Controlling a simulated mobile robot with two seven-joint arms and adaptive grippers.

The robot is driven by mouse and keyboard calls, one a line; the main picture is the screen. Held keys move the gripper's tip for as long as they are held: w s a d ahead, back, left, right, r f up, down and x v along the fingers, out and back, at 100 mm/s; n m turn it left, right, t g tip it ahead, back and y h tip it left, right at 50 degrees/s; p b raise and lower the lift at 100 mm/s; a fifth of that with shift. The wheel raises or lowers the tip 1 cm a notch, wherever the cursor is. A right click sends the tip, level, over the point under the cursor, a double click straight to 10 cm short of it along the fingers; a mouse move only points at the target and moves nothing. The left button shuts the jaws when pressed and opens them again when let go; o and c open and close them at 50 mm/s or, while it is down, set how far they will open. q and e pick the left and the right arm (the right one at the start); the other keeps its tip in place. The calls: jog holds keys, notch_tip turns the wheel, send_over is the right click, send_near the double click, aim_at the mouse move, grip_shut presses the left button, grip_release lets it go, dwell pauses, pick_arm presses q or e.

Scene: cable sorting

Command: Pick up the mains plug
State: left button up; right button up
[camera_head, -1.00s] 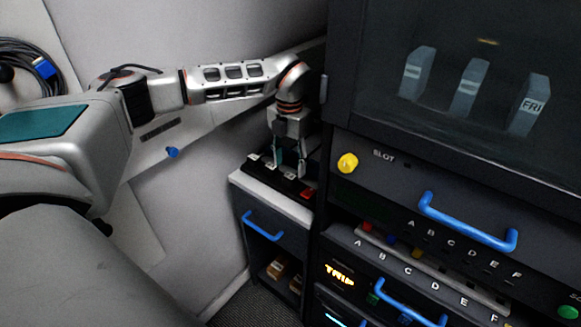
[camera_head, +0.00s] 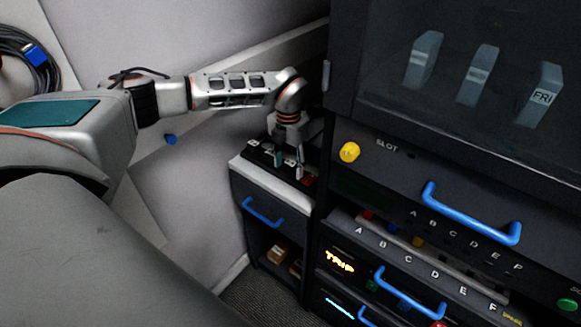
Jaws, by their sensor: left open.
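My left gripper (camera_head: 289,166) points down at a black strip (camera_head: 262,157) on top of a small dark cabinet. Its fingers are open and sit low over the strip, one teal and one pale in this light. The strip carries small white labels and a red part (camera_head: 309,181) at its right end. I cannot make out a mains plug for certain; the gripper covers the middle of the strip. Whether the fingers touch anything there cannot be told. My right gripper is not in view.
The small cabinet (camera_head: 262,190) has a pale top edge and a blue handle (camera_head: 263,213). A tall dark rack with a yellow knob (camera_head: 349,152) and blue handles stands close on the right. A coiled cable with a blue connector (camera_head: 36,55) hangs at the upper left.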

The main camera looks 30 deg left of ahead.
pick_arm(q)
jog(key=c, duration=1.2)
jog(key=shift+c, duration=0.2)
